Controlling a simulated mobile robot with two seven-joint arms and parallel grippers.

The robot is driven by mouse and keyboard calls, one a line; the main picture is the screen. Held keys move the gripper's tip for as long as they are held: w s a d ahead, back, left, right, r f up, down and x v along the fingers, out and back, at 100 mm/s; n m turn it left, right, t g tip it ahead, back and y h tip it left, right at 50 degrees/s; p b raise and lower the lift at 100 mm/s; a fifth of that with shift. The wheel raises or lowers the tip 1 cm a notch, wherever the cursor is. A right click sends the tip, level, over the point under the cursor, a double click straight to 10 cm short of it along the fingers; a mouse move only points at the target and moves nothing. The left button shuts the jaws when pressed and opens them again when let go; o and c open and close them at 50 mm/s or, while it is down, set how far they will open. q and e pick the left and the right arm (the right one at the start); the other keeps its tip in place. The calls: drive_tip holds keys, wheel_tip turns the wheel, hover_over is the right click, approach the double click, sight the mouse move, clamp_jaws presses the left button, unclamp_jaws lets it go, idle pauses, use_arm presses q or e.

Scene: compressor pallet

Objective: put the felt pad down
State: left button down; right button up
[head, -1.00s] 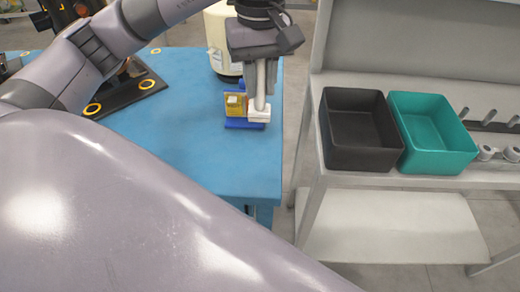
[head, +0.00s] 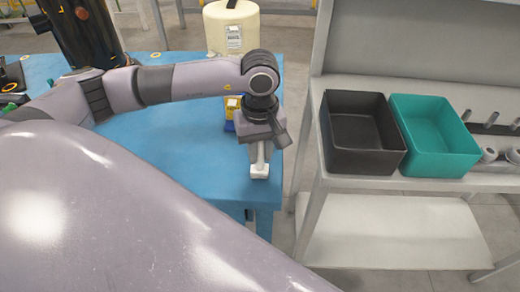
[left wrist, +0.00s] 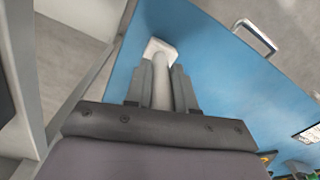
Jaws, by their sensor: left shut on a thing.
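My left gripper (head: 259,146) is shut on the light stem of the felt pad (head: 259,171), and it points down over the blue table's near right part. The pad is a white block at the stem's lower end. In the left wrist view, the stem stands between the two grey fingers (left wrist: 162,82), with the white pad (left wrist: 160,47) beyond them. The pad is over or on the blue surface (head: 190,145); I cannot tell whether it touches. My right gripper is not in view.
A yellow and blue block (head: 231,107) stands behind my left gripper, partly hidden by it. A cream tank (head: 232,28) stands farther back. Right of a floor gap, a grey bench holds a black bin (head: 362,155) and a teal bin (head: 437,158). The table left of the gripper is clear.

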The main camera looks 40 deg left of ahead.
use_arm(q)
drive_tip(key=shift+f, duration=0.2)
drive_tip(key=c, duration=0.9)
unclamp_jaws()
drive_tip(key=shift+r, duration=0.1)
drive_tip(key=shift+c, duration=0.2)
drive_tip(key=shift+r, duration=0.1)
drive_tip(key=shift+r, duration=0.2)
wheel_tip(320, 180, up, 12)
drive_tip(key=shift+f, duration=0.15)
